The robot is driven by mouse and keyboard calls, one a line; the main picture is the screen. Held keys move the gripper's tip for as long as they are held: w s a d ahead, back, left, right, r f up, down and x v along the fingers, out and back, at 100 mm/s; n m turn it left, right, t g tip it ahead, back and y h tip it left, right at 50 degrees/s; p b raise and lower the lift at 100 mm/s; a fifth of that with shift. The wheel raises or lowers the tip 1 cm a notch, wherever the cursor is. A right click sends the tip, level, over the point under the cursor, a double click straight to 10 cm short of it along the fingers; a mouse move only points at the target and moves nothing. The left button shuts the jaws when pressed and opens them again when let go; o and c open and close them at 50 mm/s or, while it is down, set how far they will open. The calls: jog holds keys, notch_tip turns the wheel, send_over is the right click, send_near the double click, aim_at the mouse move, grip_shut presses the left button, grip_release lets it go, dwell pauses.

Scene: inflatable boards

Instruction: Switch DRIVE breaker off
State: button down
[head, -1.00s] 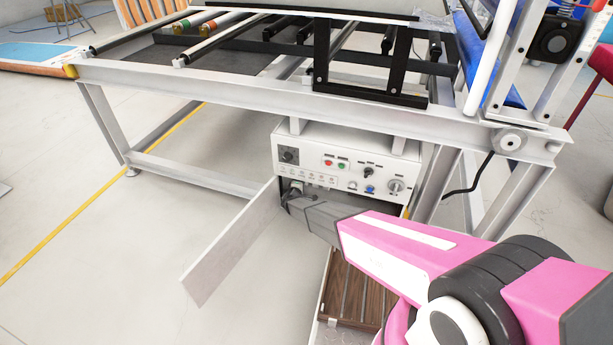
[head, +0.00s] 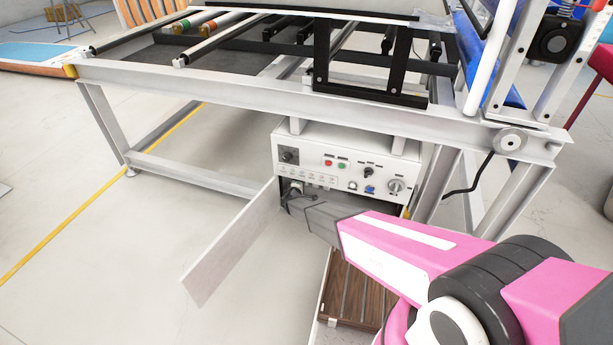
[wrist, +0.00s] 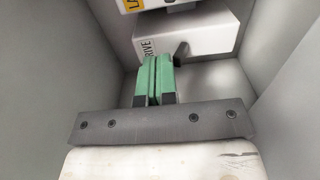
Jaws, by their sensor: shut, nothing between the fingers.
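The DRIVE breaker (wrist: 205,35) is a pale grey block inside a grey enclosure in the wrist view, with the text DRIVE on its left side. A dark lever (wrist: 181,53) sticks out from its lower face. My gripper (wrist: 157,62) has green fingers, pressed together and empty. The fingertips are just left of the lever and close to the breaker; I cannot tell whether they touch it. In the head view, my gripper (head: 291,198) is at the open compartment under the control panel, and its fingers are hardly visible.
The white control panel (head: 345,165) with buttons and knobs sits above the compartment. Its open door (head: 232,245) hangs out to the left. Enclosure walls (wrist: 275,60) stand close on both sides. Another block with a yellow label (wrist: 130,4) is above the breaker. The table frame (head: 250,100) is overhead.

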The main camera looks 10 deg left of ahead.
jog(key=shift+f, duration=0.75)
dwell(0.5)
jog(key=shift+s, duration=0.1)
jog(key=shift+s+a+r, duration=0.1)
jog(key=shift+s+r, duration=0.2)
jog(key=shift+s, duration=0.45)
jog(key=shift+s+a+r, duration=0.1)
jog(key=shift+s+r, duration=0.2)
jog(key=shift+s, duration=0.4)
